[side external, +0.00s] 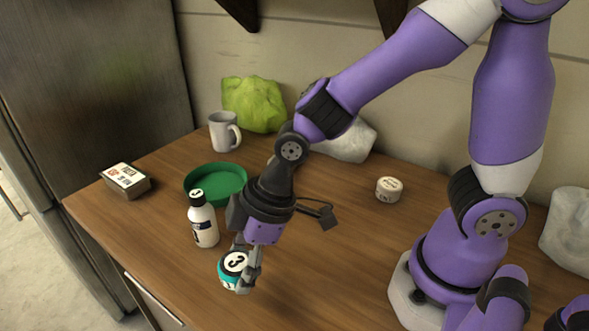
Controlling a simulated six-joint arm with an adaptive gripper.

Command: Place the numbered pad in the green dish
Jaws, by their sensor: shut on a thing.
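The numbered pad (232,266) is a round teal piece with a white top marked 3 on a dark ring. My gripper (243,271) is shut on it near the table's front edge, pointing down. Whether the pad touches the table or hangs just above it, I cannot tell. The green dish (236,189) is a round, shallow dish farther back and to the left of my gripper. Its inside looks empty. A white bottle in front of it hides a small part of its near rim.
The white bottle (204,226) with a numbered cap stands between pad and dish. A dark box (126,181) lies at the left. A mug (224,132), a green bag (254,104) and a white bag (346,141) are behind. A white tin (389,189) and a dark flat object (328,218) lie right.

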